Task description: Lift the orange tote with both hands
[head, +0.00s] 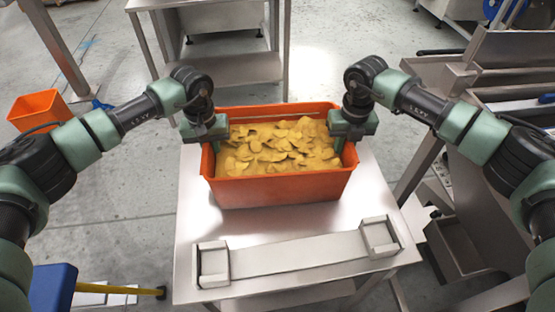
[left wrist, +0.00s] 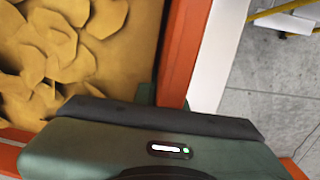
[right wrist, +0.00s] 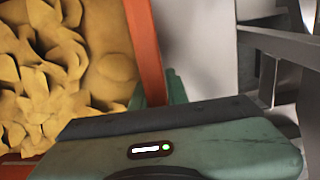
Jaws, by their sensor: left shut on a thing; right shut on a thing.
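The orange tote (head: 280,190) is over the middle of a steel table, filled with yellow chip-like pieces (head: 275,147). It looks level; I cannot tell whether its base touches the table top. My left gripper (head: 213,143) is shut on the tote's left rim, and the orange wall (left wrist: 185,45) runs into its jaws in the left wrist view. My right gripper (head: 342,146) is shut on the right rim, and the wall (right wrist: 145,50) shows likewise in the right wrist view. The fingertips are mostly hidden behind the gripper bodies.
The steel table (head: 190,235) has a low bar with two raised end brackets (head: 300,255) in front of the tote. A second steel table (head: 235,68) stands behind. An orange bin (head: 38,108) is on the floor at left. Steel equipment (head: 510,47) stands close on the right.

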